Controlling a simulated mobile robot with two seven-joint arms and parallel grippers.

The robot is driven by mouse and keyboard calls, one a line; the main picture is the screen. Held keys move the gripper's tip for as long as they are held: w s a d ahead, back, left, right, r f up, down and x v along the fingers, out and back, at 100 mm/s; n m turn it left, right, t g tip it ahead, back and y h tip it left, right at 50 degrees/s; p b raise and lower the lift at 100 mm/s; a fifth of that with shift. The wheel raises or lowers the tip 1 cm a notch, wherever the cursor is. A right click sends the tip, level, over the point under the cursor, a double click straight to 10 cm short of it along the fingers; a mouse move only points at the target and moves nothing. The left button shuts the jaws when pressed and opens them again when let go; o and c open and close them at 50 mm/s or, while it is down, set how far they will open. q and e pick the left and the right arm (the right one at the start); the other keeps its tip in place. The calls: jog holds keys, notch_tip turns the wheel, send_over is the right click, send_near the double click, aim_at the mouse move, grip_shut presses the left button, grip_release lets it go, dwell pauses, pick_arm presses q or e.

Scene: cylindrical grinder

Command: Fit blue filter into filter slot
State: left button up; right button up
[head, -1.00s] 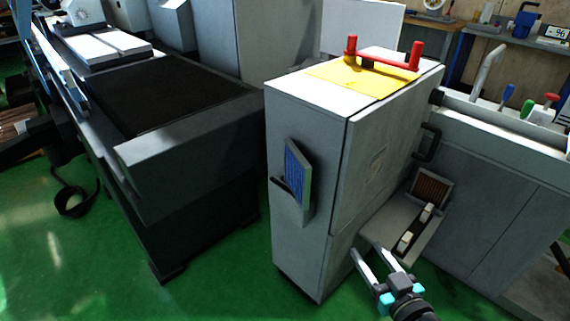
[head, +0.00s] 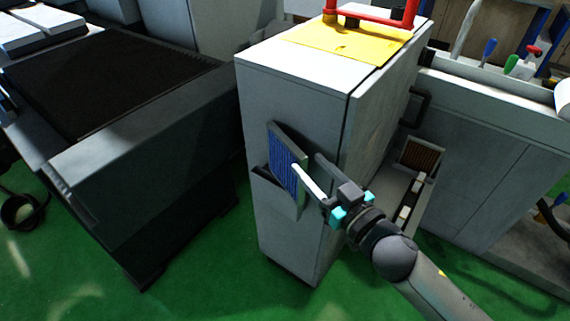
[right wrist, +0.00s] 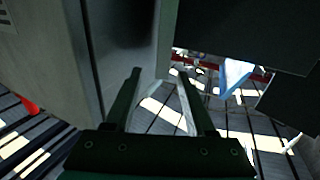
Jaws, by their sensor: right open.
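The blue filter (head: 284,165) has blue pleats in a grey frame. It stands at the narrow front face of the grey cabinet (head: 290,90), tilted out from an opening with a dark ledge (head: 266,175). How deep it sits is unclear. My right gripper (head: 307,162) is open, its fingertips close to the filter's right edge; I cannot tell if they touch it. In the right wrist view, the open fingers (right wrist: 160,80) have no object clearly between them. My left gripper is not in view.
A brown filter panel (head: 421,155) stands by a low tray (head: 432,195) right of the cabinet. A red handle (head: 370,18) and yellow plate (head: 345,42) are on top. A dark machine bed (head: 110,80) stands left. Green floor (head: 220,285) is free in front.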

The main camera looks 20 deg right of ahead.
aim_at(286, 139)
jog(key=shift+b+x, duration=0.35)
jog(key=shift+x, duration=2.45)
jog(key=x, duration=0.3)
jog(key=shift+s+a+f+b, duration=0.1)
jog(key=shift+a+b, duration=0.05)
jog(key=shift+b, duration=0.2)
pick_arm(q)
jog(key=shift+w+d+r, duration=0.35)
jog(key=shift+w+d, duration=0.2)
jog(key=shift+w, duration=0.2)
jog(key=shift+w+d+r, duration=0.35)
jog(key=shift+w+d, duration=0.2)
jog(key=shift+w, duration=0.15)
pick_arm(e)
jog(key=shift+w+a, duration=0.2)
jog(key=shift+w, duration=0.5)
grip_shut()
